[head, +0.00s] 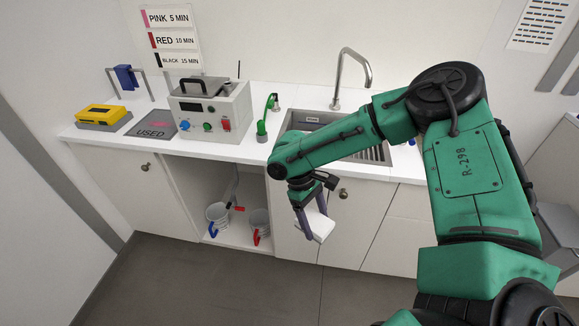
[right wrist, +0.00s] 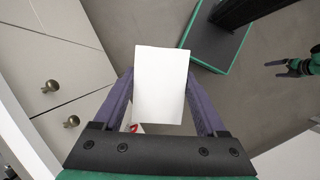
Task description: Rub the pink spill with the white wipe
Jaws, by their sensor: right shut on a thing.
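The white wipe (head: 321,226) is a flat white block between the fingers of my right gripper (head: 311,222), which is shut on it. It hangs in the air in front of the cabinet doors, below counter height. In the right wrist view the wipe (right wrist: 161,85) sits between the two purple fingers and sticks out past them. A small pinkish mark (head: 159,125) shows on the grey USED mat, far left of the gripper; I cannot tell if it is the spill. My left gripper (right wrist: 271,69) shows small at the right of the wrist view, open and empty.
On the white counter (head: 110,131) are the grey USED mat (head: 148,135), a yellow device (head: 101,114), a control box (head: 208,118), a green nozzle (head: 262,130) and a sink (head: 303,117). Two buckets (head: 216,214) stand in the open bay below. Cabinet doors are close to the wipe.

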